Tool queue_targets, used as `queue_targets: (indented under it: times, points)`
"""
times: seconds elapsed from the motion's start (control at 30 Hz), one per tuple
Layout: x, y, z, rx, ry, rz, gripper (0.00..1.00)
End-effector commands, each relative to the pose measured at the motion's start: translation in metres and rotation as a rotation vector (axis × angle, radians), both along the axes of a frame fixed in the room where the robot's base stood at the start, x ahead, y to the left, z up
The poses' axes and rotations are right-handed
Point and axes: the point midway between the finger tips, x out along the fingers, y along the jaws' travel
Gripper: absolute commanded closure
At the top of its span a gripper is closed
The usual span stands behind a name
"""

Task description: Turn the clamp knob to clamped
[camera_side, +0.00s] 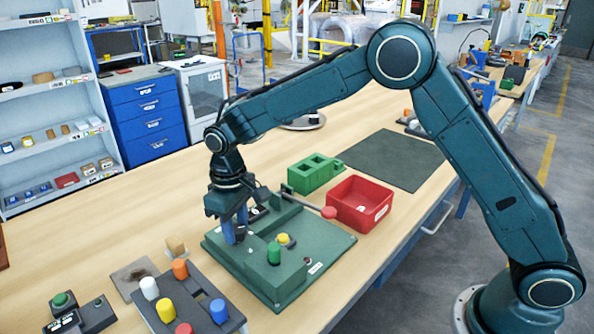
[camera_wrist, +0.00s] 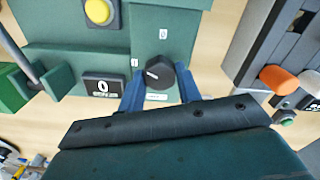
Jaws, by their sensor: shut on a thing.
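The clamp knob (camera_wrist: 160,72) is a round black knob with a white pointer line, on a green machine plate (camera_wrist: 190,45) in the wrist view. The pointer line aims toward the left side of the picture. Small white marks stand around the knob; their print is hard to read. My gripper (camera_wrist: 160,88) has its two blue fingers on either side of the knob, shut on it. In the side view my gripper (camera_side: 236,236) points down at the left part of the green machine (camera_side: 325,246), and its fingers hide the knob there.
A dark peg block (camera_side: 232,322) is in front. The mat (camera_side: 395,160) is bare.

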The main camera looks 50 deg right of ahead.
Motion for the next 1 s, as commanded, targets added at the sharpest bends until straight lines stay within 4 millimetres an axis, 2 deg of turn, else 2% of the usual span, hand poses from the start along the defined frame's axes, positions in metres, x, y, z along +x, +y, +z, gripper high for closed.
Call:
queue_targets:
  times: [0.2, 0.5, 1.0]
  points:
    - [0.0001, 0.0, 0.0008, 0.0, -0.001, 0.2, 0.89]
    - [0.0002, 0.0001, 0.0009, 0.0, -0.001, 0.4, 0.89]
    - [0.0003, 0.0001, 0.001, 0.001, -0.002, 0.48, 0.89]
